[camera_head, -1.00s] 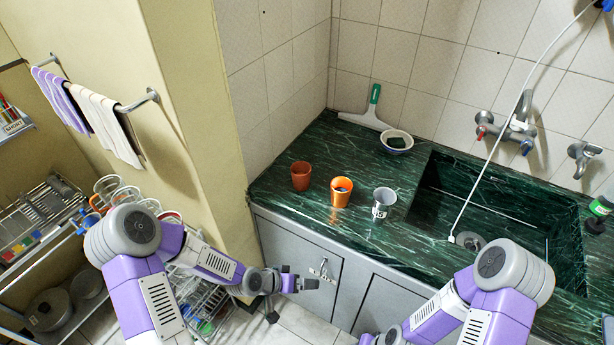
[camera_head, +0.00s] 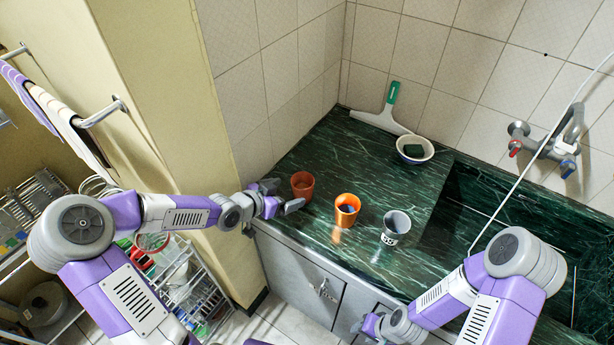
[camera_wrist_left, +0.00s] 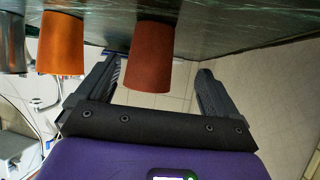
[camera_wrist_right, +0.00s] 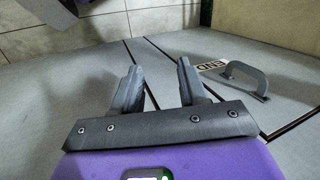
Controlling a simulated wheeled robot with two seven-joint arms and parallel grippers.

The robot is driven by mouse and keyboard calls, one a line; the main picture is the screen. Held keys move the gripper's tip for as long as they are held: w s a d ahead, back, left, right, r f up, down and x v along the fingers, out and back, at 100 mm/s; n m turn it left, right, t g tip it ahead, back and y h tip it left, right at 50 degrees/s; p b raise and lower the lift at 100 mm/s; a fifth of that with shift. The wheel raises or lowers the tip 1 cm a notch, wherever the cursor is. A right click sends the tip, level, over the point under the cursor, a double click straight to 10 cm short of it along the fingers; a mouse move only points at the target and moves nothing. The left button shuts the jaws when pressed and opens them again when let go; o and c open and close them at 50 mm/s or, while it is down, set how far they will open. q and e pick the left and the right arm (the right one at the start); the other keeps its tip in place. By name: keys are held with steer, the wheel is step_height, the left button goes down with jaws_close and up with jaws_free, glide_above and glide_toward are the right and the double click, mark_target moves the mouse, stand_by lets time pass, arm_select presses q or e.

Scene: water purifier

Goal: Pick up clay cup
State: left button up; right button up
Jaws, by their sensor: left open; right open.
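The brown clay cup (camera_head: 303,184) stands upright at the left end of the green marble counter. In the left wrist view the clay cup (camera_wrist_left: 151,57) appears upside down between the open fingers, nearer the left one. My left gripper (camera_head: 284,196) is open at the cup's left side, its fingers reaching toward it. I cannot tell whether a finger touches it. My left gripper also shows in its wrist view (camera_wrist_left: 160,88). My right gripper (camera_wrist_right: 158,82) is open and empty in front of the grey cabinet doors. In the head view its fingers are mostly hidden by its arm.
An orange cup (camera_head: 346,211) and a grey metal cup (camera_head: 395,228) stand right of the clay cup. A white bowl (camera_head: 415,149) and a squeegee (camera_head: 384,115) lie behind. The sink (camera_head: 484,204) is at the right. A wall corner borders the counter's left end.

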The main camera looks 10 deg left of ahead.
mark_target(295, 195)
arm_select(q)
steer(key=shift+w+d+f, duration=0.2)
steer(key=shift+w+f, duration=0.05)
steer(key=shift+w, duration=0.05)
steer(key=shift+w+d+f+b, duration=0.1)
steer(key=shift+d+f+b, duration=0.2)
steer(key=shift+b, duration=0.45)
steer(key=b+x, duration=0.1)
steer(key=x, duration=0.1)
steer(key=b+x, duration=0.2)
steer(key=shift+d+f, duration=0.15)
steer(key=shift+d, duration=0.35)
steer(key=shift+w+d+f, duration=0.1)
steer(key=shift+w+d, duration=0.05)
steer(key=shift+w, duration=0.15)
steer(key=c, duration=1.1)
steer(key=shift+c, duration=0.4)
